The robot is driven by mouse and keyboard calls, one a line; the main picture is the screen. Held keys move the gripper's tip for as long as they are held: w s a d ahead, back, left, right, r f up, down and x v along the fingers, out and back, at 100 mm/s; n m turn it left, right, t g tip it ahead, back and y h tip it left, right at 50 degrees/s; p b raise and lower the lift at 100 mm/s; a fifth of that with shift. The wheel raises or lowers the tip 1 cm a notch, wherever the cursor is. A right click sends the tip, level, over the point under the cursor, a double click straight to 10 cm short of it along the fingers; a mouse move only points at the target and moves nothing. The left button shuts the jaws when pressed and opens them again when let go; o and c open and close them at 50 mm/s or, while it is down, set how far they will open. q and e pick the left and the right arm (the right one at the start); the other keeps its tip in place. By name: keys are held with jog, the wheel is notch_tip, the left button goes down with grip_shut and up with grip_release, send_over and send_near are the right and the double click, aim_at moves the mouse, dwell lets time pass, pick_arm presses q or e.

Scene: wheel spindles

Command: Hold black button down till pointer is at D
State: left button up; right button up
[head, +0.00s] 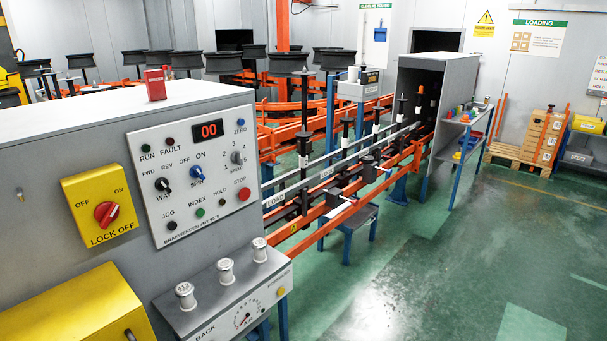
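The black button (171,225) is on the light control panel (190,172), under the label JOG, in its lower left in the head view. It looks to stand out of the panel; how far in it is pressed is too small to tell. A dial with a red pointer (246,318) is on the front of the grey box below, between the words BACK and FORWARD. Its letters and the exact place of the pointer are too small to read. Neither of my grippers is in view, and nothing touches the button.
Other buttons and knobs are close around, with a red STOP button (243,194) to the right. A yellow lock-off switch (103,205) is left of the panel. Orange conveyor rails (345,205) run behind; green floor at right is open.

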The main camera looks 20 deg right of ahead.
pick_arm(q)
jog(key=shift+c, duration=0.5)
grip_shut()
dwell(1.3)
